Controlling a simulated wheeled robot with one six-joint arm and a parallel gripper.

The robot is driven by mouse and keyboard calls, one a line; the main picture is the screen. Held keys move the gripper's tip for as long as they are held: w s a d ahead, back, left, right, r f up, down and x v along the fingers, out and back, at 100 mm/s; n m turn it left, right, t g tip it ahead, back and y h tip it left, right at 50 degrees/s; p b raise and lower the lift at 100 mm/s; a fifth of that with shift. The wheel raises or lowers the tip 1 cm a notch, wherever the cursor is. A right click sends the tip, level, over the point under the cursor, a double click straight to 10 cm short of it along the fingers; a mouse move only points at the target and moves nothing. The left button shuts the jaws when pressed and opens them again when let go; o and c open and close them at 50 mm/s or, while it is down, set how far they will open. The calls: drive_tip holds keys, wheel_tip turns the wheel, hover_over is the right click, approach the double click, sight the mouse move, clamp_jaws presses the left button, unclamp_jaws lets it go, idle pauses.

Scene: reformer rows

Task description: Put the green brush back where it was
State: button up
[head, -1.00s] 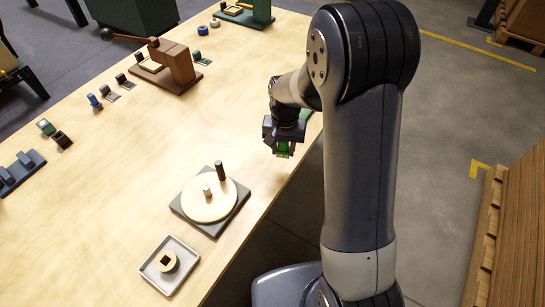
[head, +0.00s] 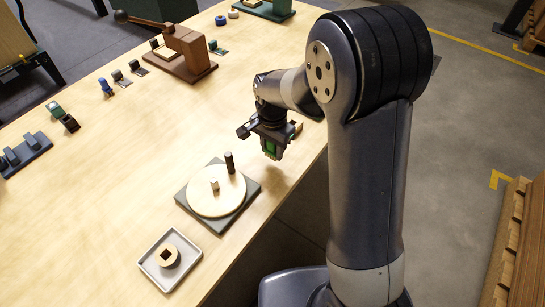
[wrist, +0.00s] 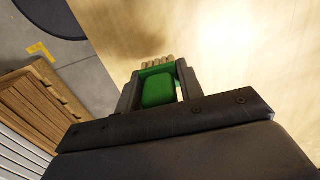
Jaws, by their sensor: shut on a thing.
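The green brush (wrist: 158,90) is held between the two fingers of my gripper (wrist: 156,84) in the wrist view, with its pale bristles pointing away from the palm. In the head view my gripper (head: 270,152) hangs over the right edge side of the table, and a bit of the green brush (head: 270,149) shows between the fingers. The brush is a little above the wood, beyond and to the right of the round turntable. I cannot tell its exact height.
A cream turntable with a dark upright peg (head: 217,203) stands on a grey base. A grey tray (head: 151,263) holds a wooden ring. A brown lever press (head: 187,55) and several small blocks stand farther left. Bare tabletop (head: 140,150) lies between.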

sight(272, 157)
drive_tip(key=shift+f, duration=2)
drive_tip(key=shift+f, duration=0.15)
drive_tip(key=o, duration=1.1)
drive_tip(key=shift+o, duration=0.2)
wheel_tip(272, 157, up, 12)
drive_tip(key=shift+r, duration=0.2)
